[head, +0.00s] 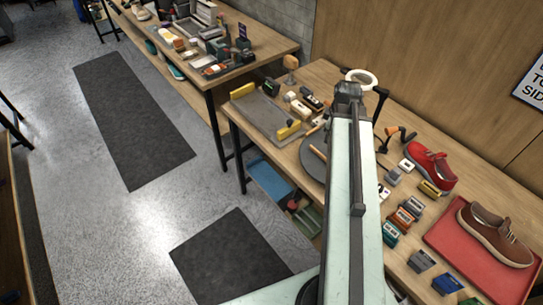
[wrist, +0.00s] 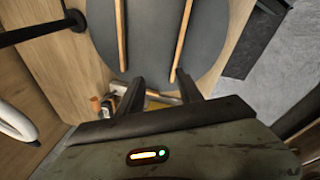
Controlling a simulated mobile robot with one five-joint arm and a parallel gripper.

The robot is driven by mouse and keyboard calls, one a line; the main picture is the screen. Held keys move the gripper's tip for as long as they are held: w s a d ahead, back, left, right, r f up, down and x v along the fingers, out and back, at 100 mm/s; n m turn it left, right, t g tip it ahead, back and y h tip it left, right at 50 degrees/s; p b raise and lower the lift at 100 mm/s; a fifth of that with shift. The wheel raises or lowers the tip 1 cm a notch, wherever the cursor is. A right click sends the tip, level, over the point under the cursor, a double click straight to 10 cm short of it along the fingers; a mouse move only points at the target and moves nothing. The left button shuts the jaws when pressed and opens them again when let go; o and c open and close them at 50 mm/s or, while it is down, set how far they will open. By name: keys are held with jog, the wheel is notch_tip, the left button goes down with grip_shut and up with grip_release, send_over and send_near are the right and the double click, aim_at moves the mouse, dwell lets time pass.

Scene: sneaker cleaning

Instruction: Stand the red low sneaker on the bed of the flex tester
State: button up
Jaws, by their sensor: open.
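The red low sneaker (head: 430,167) stands at the back right of the near bench, beside the brown sneaker's tray. A flat grey bed with yellow end blocks (head: 262,115), which looks like the flex tester, lies at the bench's far left end, with no shoe on it. My gripper (wrist: 158,83) is open and empty in the wrist view, over the edge of a round dark grey disc (wrist: 150,40) with two wooden rods. In the head view my arm hides the gripper and part of the disc (head: 313,158). The sneaker is not in the wrist view.
A brown sneaker (head: 495,235) stands on a red tray (head: 450,238) at the right. Several small coloured blocks (head: 407,215) lie along the front. A white ring (head: 362,77) rises near the back. A second bench (head: 255,45) stands beyond, with clear floor in front.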

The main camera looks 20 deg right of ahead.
jog(key=a+f+m+g+b, duration=0.1)
jog(key=a+m, duration=0.3)
jog(key=a, duration=1.1)
jog(key=a+f+m+g+y+b, duration=0.1)
jog(key=a+f+m+b, duration=0.1)
jog(key=a, duration=1.3)
jog(key=shift+s+a+f+m+g+b, duration=0.15)
jog(key=shift+a+f+m+g+b, duration=0.2)
jog(key=shift+f+m, duration=0.45)
jog(key=shift+r+p, duration=0.3)
jog(key=shift+r, duration=0.1)
jog(key=shift+c, duration=0.7)
jog(key=shift+d+r, duration=0.1)
jog(key=shift+d, duration=0.05)
